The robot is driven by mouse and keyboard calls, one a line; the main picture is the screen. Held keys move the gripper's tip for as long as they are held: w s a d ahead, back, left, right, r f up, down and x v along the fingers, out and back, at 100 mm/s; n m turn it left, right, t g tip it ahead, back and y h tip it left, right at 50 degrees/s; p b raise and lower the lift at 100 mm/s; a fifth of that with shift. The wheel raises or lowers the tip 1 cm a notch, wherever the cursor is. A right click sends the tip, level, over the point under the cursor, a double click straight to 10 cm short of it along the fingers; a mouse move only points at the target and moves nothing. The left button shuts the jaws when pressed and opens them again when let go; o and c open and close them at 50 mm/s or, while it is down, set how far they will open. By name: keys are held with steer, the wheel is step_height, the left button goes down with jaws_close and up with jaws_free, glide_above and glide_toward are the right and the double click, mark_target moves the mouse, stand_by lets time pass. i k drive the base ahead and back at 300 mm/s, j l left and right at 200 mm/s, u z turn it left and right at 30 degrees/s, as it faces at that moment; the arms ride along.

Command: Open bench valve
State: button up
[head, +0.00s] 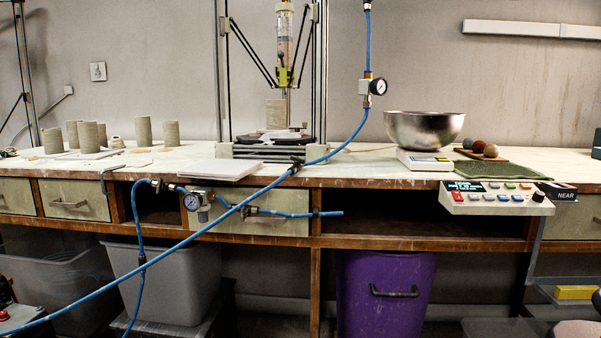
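A blue air line runs along the front of the bench with a regulator and round gauge (192,202) mounted below the bench top edge. To the right of the gauge, a small dark inline fitting (247,211) sits on the blue line in front of a drawer; it looks like the bench valve. Its handle is too small to make out, so I cannot tell whether it is open or shut. A loose blue hose crosses diagonally in front, passing close above this fitting. My gripper is not in view.
A clay printer (284,75) stands on the bench (350,172), with a second gauge (377,87) beside it. A steel bowl (424,128) sits on a scale. A control panel (495,197) hangs at the front right. Grey bins and a purple bin (383,305) stand below.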

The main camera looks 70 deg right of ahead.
mark_target(298, 160)
steer(key=z, duration=2.4)
